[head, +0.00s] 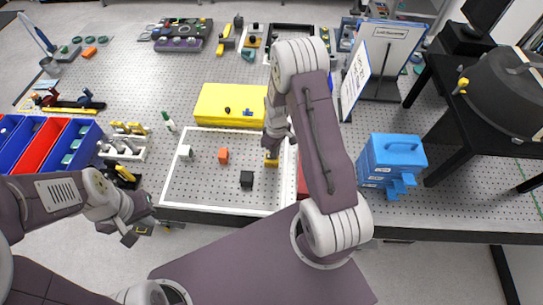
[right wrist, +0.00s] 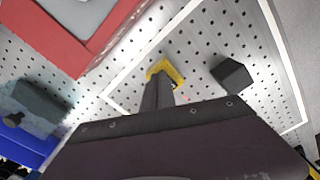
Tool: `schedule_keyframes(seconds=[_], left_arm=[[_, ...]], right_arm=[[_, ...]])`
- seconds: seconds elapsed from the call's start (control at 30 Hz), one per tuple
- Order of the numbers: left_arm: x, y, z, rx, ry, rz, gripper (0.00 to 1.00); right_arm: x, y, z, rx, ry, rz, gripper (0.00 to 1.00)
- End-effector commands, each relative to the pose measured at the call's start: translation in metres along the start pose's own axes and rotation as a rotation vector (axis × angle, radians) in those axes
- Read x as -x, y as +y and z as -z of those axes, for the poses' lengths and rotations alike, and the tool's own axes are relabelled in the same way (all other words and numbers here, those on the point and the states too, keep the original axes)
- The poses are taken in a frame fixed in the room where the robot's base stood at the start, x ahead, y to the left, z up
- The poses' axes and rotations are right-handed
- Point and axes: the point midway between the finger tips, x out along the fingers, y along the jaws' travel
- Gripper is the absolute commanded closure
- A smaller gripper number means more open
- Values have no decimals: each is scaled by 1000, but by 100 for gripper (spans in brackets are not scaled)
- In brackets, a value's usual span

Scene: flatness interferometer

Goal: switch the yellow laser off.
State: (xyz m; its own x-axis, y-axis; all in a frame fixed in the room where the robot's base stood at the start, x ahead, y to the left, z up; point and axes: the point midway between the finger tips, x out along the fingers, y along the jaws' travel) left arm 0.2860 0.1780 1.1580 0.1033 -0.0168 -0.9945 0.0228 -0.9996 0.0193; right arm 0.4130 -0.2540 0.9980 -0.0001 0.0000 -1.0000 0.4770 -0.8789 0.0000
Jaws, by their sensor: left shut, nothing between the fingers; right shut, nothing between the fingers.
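A small yellow block (head: 271,162), perhaps the yellow laser, stands inside a white-framed area of the perforated table. My right gripper (head: 270,146) is shut and empty, pointing down directly at it and hiding part of it. In the right wrist view the yellow block (right wrist: 169,70) shows around the tip of the shut fingers (right wrist: 157,92); I cannot tell whether they touch it. A switch on it cannot be made out. A larger yellow box (head: 222,100) with a black knob lies behind the frame. My left gripper (head: 134,230) is shut and empty at the table's front left edge.
A blue drawer box (head: 392,155) stands to the right. Blue and red bins (head: 38,140) are at the left.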

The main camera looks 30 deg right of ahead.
Motion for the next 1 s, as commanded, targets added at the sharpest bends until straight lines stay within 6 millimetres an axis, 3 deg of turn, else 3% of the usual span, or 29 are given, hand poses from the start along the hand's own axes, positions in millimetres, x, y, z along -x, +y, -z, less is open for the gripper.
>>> schedule_keyframes(seconds=[0.33, 1.0], left_arm=[[2, 0, 0, 0, 0, 0, 100], [55, 1, 6, 0, 0, 0, 100]], right_arm=[[3, 0, 0, 0, 0, 0, 100], [68, 0, 0, 0, 0, 0, 100]])
